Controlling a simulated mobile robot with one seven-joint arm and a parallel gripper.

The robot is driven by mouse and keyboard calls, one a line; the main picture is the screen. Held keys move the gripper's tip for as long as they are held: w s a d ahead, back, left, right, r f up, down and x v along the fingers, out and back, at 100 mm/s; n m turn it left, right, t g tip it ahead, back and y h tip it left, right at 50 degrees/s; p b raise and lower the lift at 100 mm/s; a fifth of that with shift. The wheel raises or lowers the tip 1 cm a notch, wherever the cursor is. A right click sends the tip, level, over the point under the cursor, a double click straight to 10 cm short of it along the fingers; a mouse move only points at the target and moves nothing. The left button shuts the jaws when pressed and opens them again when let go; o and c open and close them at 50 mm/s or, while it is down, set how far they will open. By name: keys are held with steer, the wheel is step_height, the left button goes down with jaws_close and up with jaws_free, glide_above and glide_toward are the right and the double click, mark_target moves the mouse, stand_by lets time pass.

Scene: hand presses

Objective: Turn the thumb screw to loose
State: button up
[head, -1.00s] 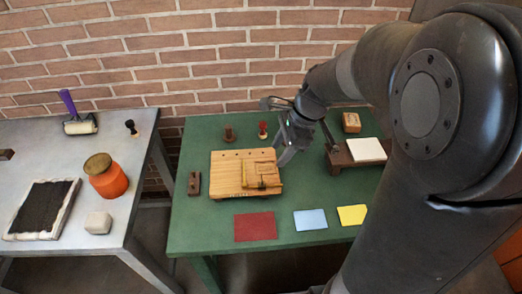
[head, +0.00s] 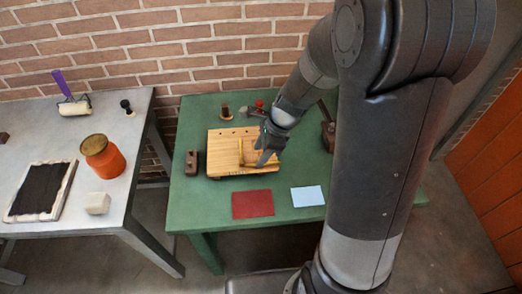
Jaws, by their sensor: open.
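A light wooden board (head: 221,150) lies on the green table, with a row of small dark marks along its far edge. A raised wooden piece with a yellowish strip (head: 241,152) is on its right half. My gripper (head: 263,158) is over the right part of this board, fingers pointing down and toward the left, with nothing seen between them. My gripper and arm hide the board's far right corner and part of the raised piece. I cannot make out the thumb screw; it is too small or hidden. I cannot tell whether the fingers touch anything.
The green table (head: 190,215) holds a dark block (head: 192,162), a brown stamp (head: 226,112), a red card (head: 252,204) and a blue card (head: 307,196). A grey table (head: 100,222) at left holds an orange jar (head: 103,158). My arm covers the green table's right side.

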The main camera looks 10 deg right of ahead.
steer(key=shift+c, duration=0.4)
steer(key=c, duration=0.9)
steer(key=shift+n, duration=0.3)
steer(key=n+g, duration=0.1)
steer(key=n, duration=0.2)
steer(key=shift+w+g, duration=0.15)
steer(key=shift+g, duration=0.15)
steer(key=n+g+h, duration=0.1)
steer(key=n, duration=0.4)
steer(key=shift+w, duration=0.1)
steer(key=n, duration=0.2)
steer(key=n+g+h, duration=0.1)
steer(key=n, duration=0.1)
steer(key=shift+w+a+n+h, duration=0.1)
steer(key=shift+a+n+h, duration=0.05)
steer(key=shift+n+h, duration=0.15)
steer(key=shift+a+n+g+h, duration=0.15)
steer(key=shift+n+h, duration=0.25)
steer(key=shift+n, duration=0.75)
steer(key=shift+n+g+h, duration=0.25)
steer(key=shift+n+h, duration=0.15)
steer(key=shift+n, duration=0.75)
